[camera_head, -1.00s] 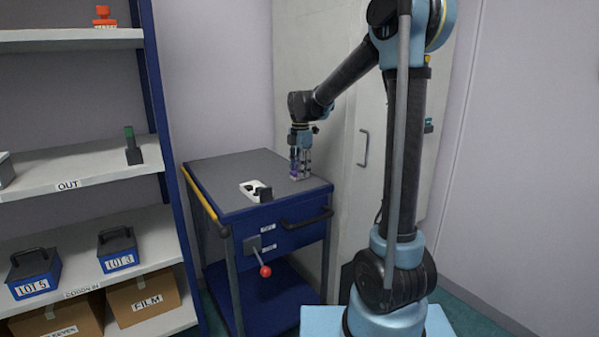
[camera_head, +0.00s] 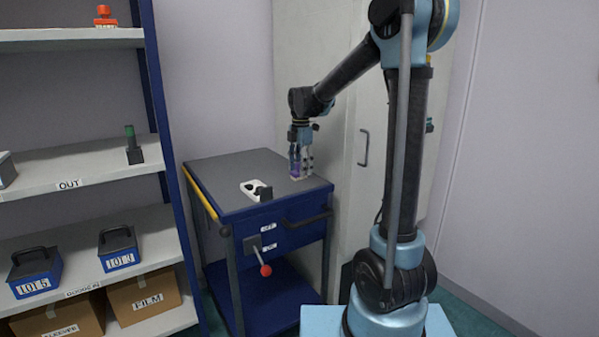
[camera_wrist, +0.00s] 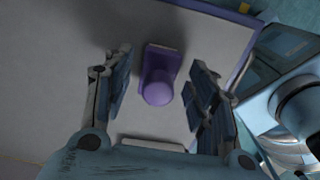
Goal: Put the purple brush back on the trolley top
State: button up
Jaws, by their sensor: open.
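The purple brush (camera_wrist: 159,82) stands on the grey trolley top (camera_wrist: 60,70), between the fingers of my gripper (camera_wrist: 157,95) in the wrist view. Its rounded handle end points up toward the camera. The fingers are open, with a gap on each side of the brush. In the head view, my gripper (camera_head: 300,162) points down at the right part of the trolley top (camera_head: 225,172), and a little purple of the brush (camera_head: 295,167) shows between the fingers.
A white holder with black parts (camera_head: 252,189) lies near the trolley's front edge. A red-knobbed lever (camera_head: 265,270) sticks out of the trolley's front. A shelf rack (camera_head: 80,170) stands left. The left and back of the trolley top are clear.

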notch_tip(320, 180, up, 10)
jog(key=shift+d+r, duration=0.1)
jog(key=shift+r, duration=0.25)
jog(key=shift+s+d, duration=0.2)
jog(key=shift+d, duration=0.1)
jog(key=s+d+f+m+t, duration=0.1)
jog(key=s+d+f+m, duration=0.2)
jog(key=s+d+m, duration=0.4)
jog(key=s+d+f+m, duration=0.3)
jog(key=s+d+m, duration=0.25)
jog(key=s, duration=0.35)
jog(key=s+d+f+m, duration=0.3)
jog(key=s+f+m, duration=0.3)
jog(key=s+f, duration=0.2)
jog(key=s+d+f+m+t, duration=0.1)
jog(key=s+d+f+m, duration=0.3)
jog(key=s+f+m, duration=0.2)
jog(key=shift+s+d+f, duration=0.25)
jog(key=shift+s+f, duration=0.6)
jog(key=shift+f, duration=0.05)
